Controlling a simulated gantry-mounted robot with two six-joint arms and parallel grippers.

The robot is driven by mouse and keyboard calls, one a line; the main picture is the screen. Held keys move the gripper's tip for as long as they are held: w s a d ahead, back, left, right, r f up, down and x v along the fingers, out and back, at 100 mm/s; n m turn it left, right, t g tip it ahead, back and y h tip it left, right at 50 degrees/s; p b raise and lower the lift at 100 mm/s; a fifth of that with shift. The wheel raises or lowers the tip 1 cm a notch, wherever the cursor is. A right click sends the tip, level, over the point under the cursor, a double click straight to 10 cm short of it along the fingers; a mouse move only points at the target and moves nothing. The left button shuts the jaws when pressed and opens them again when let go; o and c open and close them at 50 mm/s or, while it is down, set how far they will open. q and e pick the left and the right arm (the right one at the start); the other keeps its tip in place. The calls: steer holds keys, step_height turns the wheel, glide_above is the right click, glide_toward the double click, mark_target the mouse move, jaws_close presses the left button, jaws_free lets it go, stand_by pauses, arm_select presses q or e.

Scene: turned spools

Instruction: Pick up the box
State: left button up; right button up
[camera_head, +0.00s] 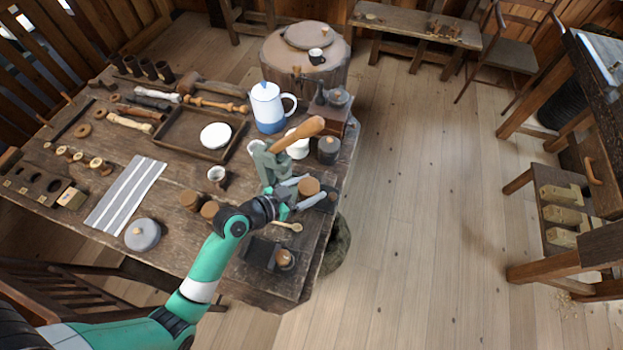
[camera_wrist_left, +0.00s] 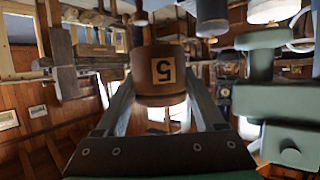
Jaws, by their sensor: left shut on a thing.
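A small round brown box (camera_head: 309,187) is between the fingers of my left gripper (camera_head: 303,193), near the right edge of the workbench. In the left wrist view the box (camera_wrist_left: 158,72) shows a pale square label with a dark 5. My left gripper (camera_wrist_left: 165,108) is shut on it, one finger on each side. I cannot tell whether the box is clear of the surface under it. Two similar brown round boxes (camera_head: 190,201) stand to the left on the bench. My right gripper is not in view.
A green metal tool (camera_head: 268,165) with a wooden handle (camera_head: 298,134) stands just behind my left gripper. A white and blue pot (camera_head: 267,108), a dark lidded jar (camera_head: 328,150) and a wooden spoon (camera_head: 288,226) are near. Open floor lies right of the bench.

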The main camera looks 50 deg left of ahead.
arm_select(q)
steer(key=s+d+r+p, duration=0.2)
steer(key=s+d+r, duration=0.2)
steer(key=s, duration=0.3)
steer(key=shift+s+d+r, duration=0.25)
steer(key=shift+d, duration=0.55)
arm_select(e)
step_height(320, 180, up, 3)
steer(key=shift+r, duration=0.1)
